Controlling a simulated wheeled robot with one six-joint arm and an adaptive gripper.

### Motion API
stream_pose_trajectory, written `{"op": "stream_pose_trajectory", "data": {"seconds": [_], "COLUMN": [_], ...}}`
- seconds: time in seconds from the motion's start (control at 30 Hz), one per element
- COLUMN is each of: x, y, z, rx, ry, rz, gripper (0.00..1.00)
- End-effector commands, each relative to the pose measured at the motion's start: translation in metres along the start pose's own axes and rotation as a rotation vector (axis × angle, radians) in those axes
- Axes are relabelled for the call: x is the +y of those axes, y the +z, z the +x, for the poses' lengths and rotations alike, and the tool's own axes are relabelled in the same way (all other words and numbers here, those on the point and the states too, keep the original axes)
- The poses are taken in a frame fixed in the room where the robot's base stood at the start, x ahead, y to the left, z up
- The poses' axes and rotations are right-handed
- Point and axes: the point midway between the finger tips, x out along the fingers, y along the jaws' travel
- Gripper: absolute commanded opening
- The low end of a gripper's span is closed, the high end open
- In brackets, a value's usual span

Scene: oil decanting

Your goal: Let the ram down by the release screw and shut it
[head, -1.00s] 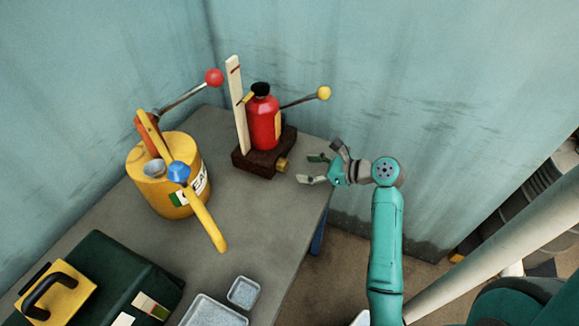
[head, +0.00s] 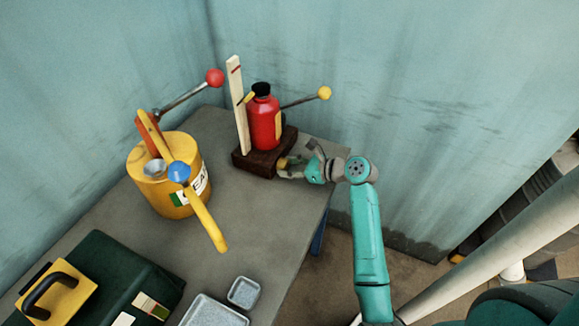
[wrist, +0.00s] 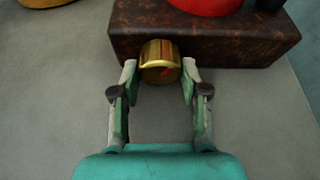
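A red bottle jack (head: 263,122) with a black top stands on a dark brown base block (head: 253,163) on the bench. The brass release screw (wrist: 160,62) sticks out of the block's near side, and it also shows in the head view (head: 284,162). My gripper (wrist: 160,68) is at the screw, with one fingertip on each side of it. The fingers are spread and a small gap seems to show beside the screw, so they do not look closed on it. A pale upright board (head: 238,105) with a red mark stands beside the jack.
A lever with a yellow knob (head: 324,93) reaches right from the jack. A yellow can (head: 160,203) with a red-knobbed lever (head: 214,77) stands left. A green case (head: 105,270) and grey trays (head: 243,291) lie in front. The bench between is clear.

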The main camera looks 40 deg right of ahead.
Motion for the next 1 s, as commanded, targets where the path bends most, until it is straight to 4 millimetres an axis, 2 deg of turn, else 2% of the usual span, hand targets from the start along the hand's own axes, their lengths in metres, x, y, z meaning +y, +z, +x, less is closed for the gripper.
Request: {"op": "stream_pose_trajectory", "data": {"seconds": [0.03,0.07,0.1,0.43,0.7,0.73,0.8,0.83,1.0], "x": [0.0002,0.0002,0.0002,0.0007,0.0003,0.0003,0.0003,0.0003,0.0002], "y": [0.0,0.0,0.0,0.0001,0.0001,0.0002,0.0002,0.0002,0.0001], "z": [0.0001,0.0001,0.0001,0.0003,0.0002,0.0002,0.0002,0.0002,0.0001], "rx": [0.0,0.0,0.0,-0.001,0.0,0.0,0.0,0.0,0.0], "ry": [0.0,0.001,0.001,-0.049,-0.052,-0.052,-0.052,-0.052,-0.052], "rz": [0.0,0.0,0.0,-0.118,-0.127,-0.127,-0.127,-0.127,-0.126], "gripper": [0.2,0.12,0.1,0.1,0.1,0.47,0.65,0.7,0.7]}}
